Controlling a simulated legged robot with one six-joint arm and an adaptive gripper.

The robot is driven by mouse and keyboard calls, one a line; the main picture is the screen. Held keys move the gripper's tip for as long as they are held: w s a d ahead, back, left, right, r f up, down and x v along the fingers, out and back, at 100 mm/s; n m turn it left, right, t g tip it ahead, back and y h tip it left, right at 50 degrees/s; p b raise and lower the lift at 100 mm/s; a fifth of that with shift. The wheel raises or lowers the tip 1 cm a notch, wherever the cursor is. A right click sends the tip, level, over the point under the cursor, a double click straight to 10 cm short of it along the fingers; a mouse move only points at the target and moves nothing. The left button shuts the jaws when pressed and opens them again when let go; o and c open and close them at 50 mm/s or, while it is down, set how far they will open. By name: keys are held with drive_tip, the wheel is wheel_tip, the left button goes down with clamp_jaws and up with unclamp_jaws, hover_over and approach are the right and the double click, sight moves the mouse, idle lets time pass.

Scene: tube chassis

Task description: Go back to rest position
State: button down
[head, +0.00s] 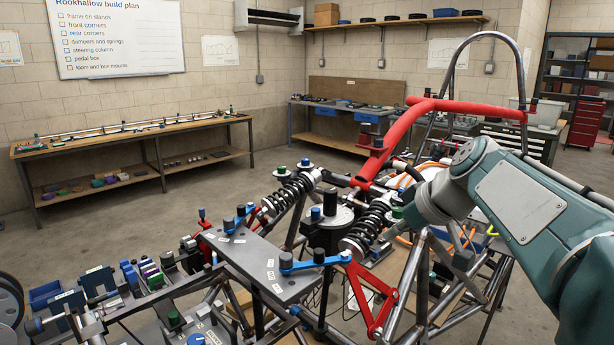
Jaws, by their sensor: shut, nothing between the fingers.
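My arm (520,205) reaches in from the lower right in teal and grey. Its grey wrist part (432,203) is in front of the right side of the tube chassis. I cannot make out the gripper's fingers against the crowded parts behind the wrist. The chassis (415,285) has grey tubes, red tubes (397,130) and a tall grey hoop. Two black coil-over dampers (290,192) are mounted on it, with blue-ended links beside a grey plate (255,265).
A long workbench (135,135) stands along the left wall, and another bench with blue bins (325,122) is at the back. A red tool cabinet (587,122) stands at the far right. Small blue bins (98,280) sit at lower left. Open floor lies between the chassis and the left bench.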

drive_tip(key=s+f+m+h, duration=0.1)
drive_tip(key=s+f+m, duration=0.1)
drive_tip(key=s+f, duration=0.3)
drive_tip(key=s+d+f+m+h, duration=0.1)
drive_tip(key=s+f, duration=0.3)
drive_tip(key=s, duration=0.6)
drive_tip(key=s+f+m+h, duration=0.3)
drive_tip(key=s+f+m, duration=0.1)
drive_tip(key=s, duration=0.4)
drive_tip(key=shift+s+d+f+g, duration=0.15)
drive_tip(key=shift+s+f+g, duration=0.15)
drive_tip(key=shift+f, duration=0.55)
drive_tip(key=shift+w, duration=0.1)
